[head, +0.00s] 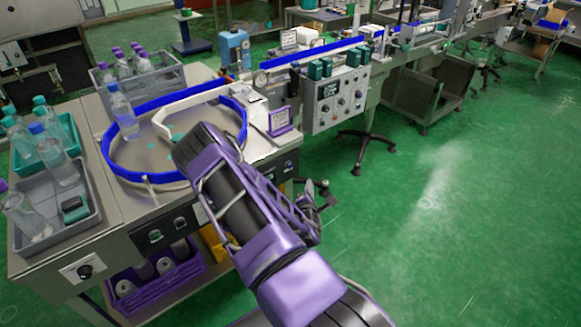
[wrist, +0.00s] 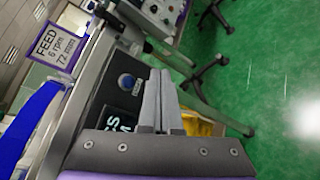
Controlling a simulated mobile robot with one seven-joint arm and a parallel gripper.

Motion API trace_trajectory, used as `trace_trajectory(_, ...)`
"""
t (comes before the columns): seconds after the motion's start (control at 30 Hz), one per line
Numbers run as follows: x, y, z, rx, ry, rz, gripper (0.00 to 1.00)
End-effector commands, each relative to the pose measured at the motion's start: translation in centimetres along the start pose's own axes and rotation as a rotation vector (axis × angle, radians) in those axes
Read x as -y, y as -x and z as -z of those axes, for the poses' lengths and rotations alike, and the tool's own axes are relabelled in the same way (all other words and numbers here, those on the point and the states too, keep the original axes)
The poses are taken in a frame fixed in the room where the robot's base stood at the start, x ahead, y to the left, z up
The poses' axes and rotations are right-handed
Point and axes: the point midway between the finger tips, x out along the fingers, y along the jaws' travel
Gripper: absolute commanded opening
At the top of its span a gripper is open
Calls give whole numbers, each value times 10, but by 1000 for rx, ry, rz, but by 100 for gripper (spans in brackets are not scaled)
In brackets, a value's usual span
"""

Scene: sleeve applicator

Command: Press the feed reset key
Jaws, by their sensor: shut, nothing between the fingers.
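A round blue button (wrist: 127,82) with a small label sits on a black panel (wrist: 100,108) on the table's front face, below the FEED sign. The label is too small to read, so I cannot tell whether this is the feed reset key. Large light letters show on the same panel, partly cut off by my gripper. My gripper (wrist: 161,73) is shut and empty. In the wrist view its fingers lie just right of the blue button; I see no contact. In the head view my arm hides part of the table front.
The purple-framed FEED sign (wrist: 56,46) stands on the table edge; it also shows in the head view (head: 280,121). A blue-rimmed round feed table (head: 110,160), a grey tray of bottles (head: 88,205) and a control box (head: 338,98) are nearby. The green floor at right is clear.

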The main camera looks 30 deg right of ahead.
Motion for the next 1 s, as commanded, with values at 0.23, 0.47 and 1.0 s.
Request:
trace_trajectory(0.23, -19, -26, 18, 0, -3, -1, 0)
trace_trajectory(0.47, -30, -44, 33, -1, 0, -1, 0)
trace_trajectory(1.0, -37, -51, 37, -1, 0, 1, 0)
